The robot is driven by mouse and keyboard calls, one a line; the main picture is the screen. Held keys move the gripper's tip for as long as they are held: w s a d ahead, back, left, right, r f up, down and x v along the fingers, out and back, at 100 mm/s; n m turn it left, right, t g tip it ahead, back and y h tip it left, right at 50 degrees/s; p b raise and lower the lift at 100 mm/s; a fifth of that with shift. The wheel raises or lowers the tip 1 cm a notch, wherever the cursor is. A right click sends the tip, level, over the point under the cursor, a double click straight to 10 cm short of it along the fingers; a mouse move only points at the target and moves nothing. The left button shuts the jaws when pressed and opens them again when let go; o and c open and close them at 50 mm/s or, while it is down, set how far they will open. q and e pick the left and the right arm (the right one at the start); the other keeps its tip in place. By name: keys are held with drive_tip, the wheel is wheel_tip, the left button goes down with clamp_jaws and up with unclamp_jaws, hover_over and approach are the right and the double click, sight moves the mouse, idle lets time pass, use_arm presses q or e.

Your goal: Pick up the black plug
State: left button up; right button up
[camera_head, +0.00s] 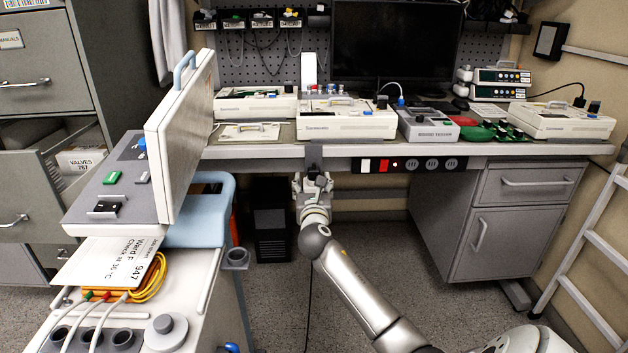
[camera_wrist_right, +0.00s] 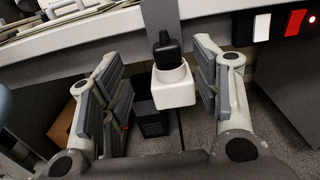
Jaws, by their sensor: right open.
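A black plug (camera_wrist_right: 167,50) stands upright in a white cup-shaped holder (camera_wrist_right: 174,86) in the right wrist view. A dark cable hangs below the holder. My right gripper (camera_wrist_right: 160,85) is open, with one finger on each side of the plug and holder and gaps visible on both sides. In the head view, my right gripper (camera_head: 312,182) is at the front edge of the workbench, below a dark bracket (camera_head: 314,154); the plug is hard to make out there. My left gripper is not in view.
The workbench (camera_head: 500,149) carries several pump units and a dark monitor (camera_head: 395,42). A socket strip (camera_head: 410,165) with a red switch runs along its front edge, right of my gripper. A cart with an open-lidded device (camera_head: 120,180) stands at the left. A ladder (camera_head: 590,250) is at right.

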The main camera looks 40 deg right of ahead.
sight(314, 171)
drive_tip(key=x, duration=0.2)
drive_tip(key=shift+w+d+f, duration=0.1)
drive_tip(key=shift+w+d, duration=0.15)
drive_tip(key=shift+w, duration=0.05)
drive_tip(key=b+x, duration=0.1)
drive_tip(key=x, duration=0.3)
drive_tip(key=shift+s+d+b, duration=0.15)
drive_tip(key=shift+d+b, duration=0.2)
drive_tip(key=shift+w+d, duration=0.3)
drive_tip(key=shift+w, duration=0.1)
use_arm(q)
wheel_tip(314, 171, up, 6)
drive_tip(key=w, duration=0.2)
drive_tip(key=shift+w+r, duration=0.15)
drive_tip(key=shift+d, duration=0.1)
use_arm(e)
drive_tip(key=shift+c, duration=0.2)
drive_tip(key=c, duration=1.2)
